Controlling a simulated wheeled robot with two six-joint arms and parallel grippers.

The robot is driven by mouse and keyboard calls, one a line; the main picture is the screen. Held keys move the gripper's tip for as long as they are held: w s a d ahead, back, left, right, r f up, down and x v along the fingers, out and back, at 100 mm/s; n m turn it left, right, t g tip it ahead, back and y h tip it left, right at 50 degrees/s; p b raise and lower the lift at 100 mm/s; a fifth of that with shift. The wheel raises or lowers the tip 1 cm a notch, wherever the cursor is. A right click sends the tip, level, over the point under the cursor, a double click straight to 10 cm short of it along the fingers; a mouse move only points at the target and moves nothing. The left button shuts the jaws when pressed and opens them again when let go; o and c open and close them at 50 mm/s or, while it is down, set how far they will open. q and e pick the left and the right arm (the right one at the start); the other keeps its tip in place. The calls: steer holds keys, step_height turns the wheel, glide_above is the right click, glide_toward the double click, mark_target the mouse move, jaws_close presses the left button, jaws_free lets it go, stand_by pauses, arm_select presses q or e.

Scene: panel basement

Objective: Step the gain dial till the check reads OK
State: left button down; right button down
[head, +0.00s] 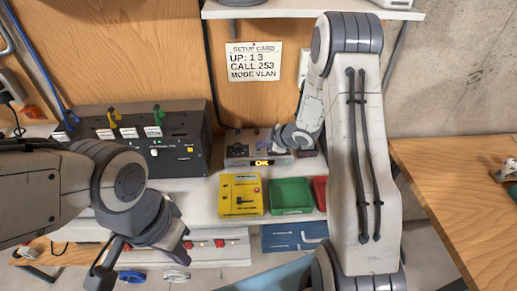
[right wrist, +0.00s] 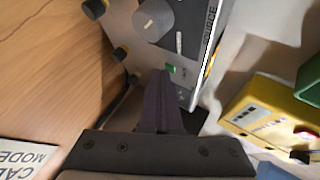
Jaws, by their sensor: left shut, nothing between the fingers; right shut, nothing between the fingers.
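A grey instrument box (head: 243,150) stands on the bench under the setup card, and its small display (head: 262,162) reads OK in amber. In the right wrist view the box's panel (right wrist: 190,45) shows a round grey dial (right wrist: 153,20) and a green button (right wrist: 171,69). My right gripper (head: 280,141) is at the top right of the box in the head view. In the right wrist view its dark fingers (right wrist: 163,78) are shut and empty, with tips close to the green button; contact cannot be told. My left gripper (head: 103,270) is shut and low at the left, away from the box.
A black panel box (head: 185,125) with green and yellow levers stands left of the instrument box. A yellow case (head: 240,194), a green bin (head: 291,195) and a red bin (head: 320,190) sit in front. The setup card (head: 254,62) reads UP: 1 3, CALL 253, MODE VLAN.

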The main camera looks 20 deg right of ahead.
mark_target(262, 151)
steer(key=shift+r, duration=0.1)
steer(key=shift+r+p, duration=0.65)
steer(key=shift+p, duration=0.05)
step_height(262, 151, up, 5)
steer(key=p, duration=0.4)
steer(key=shift+r+p, duration=0.1)
steer(key=shift+p, duration=0.25)
